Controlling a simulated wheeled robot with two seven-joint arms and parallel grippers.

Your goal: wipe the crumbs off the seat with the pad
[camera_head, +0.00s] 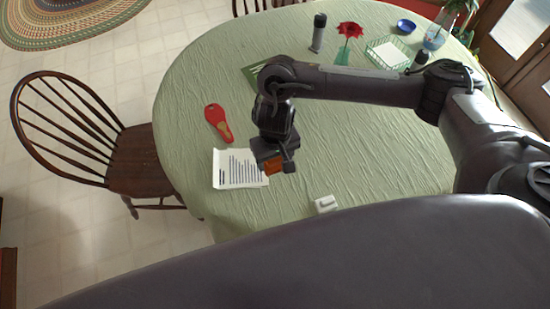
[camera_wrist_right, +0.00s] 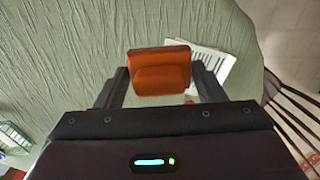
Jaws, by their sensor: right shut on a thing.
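An orange pad (camera_head: 274,165) is between the fingers of my right gripper (camera_head: 275,162), which is shut on it above the table's front-left part. The pad also shows in the right wrist view (camera_wrist_right: 159,72), between the two dark fingers. The seat (camera_head: 138,162) of a dark wooden chair is left of the table, partly under its edge. The pad is to the right of the seat and apart from it. I cannot make out crumbs on the seat at this size. My left gripper is not in view.
A round table with a green cloth (camera_head: 340,180) fills the middle. A printed sheet (camera_head: 238,169), a red paddle-shaped thing (camera_head: 217,122) and a small white object (camera_head: 326,204) lie on it. A flower (camera_head: 349,30) and a grey cylinder (camera_head: 319,32) stand behind my right arm.

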